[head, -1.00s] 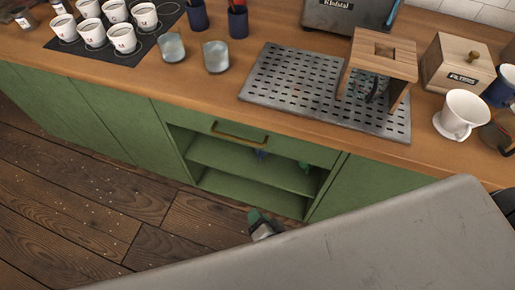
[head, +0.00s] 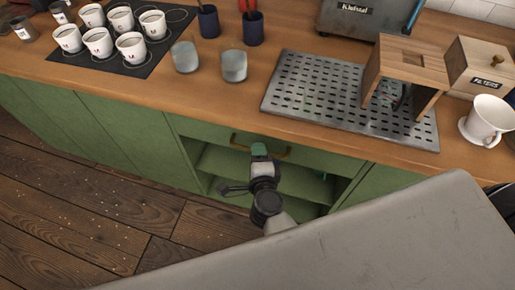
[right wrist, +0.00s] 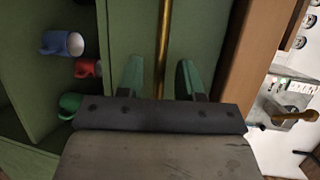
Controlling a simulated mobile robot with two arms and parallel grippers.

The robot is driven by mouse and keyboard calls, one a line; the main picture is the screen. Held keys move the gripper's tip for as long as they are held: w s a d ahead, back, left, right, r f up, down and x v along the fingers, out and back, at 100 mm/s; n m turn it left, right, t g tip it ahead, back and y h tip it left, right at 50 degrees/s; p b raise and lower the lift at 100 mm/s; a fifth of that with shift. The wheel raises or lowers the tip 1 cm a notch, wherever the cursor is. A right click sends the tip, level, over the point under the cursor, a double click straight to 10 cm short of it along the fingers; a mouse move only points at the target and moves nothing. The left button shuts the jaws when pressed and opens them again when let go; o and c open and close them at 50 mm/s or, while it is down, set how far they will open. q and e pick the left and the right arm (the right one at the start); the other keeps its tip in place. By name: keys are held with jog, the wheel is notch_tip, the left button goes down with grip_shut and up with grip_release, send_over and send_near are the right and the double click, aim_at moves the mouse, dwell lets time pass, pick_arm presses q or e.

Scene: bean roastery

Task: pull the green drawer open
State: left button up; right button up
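The green drawer (head: 325,161) sits under the wooden counter, above open shelves, and its front looks flush with the cabinet. Its brass bar handle (head: 284,154) is partly hidden behind my right gripper (head: 259,150) in the head view. In the right wrist view the handle (right wrist: 163,45) runs upright in the picture, between the two green fingertips of the right gripper (right wrist: 160,78). The fingers are open, with a gap on each side of the bar. I cannot tell how deep the bar lies between them. My left gripper is not in view.
Blue (right wrist: 62,43), red (right wrist: 88,68) and green (right wrist: 70,104) mugs stand on the shelves below the drawer. The counter above holds a metal drip tray (head: 300,100), a wooden stand (head: 408,58), glasses (head: 234,66) and several white cups. The floor before the cabinet is clear.

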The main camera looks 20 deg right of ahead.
jog(key=shift+x, duration=0.95)
jog(key=shift+c, duration=0.3)
grip_shut()
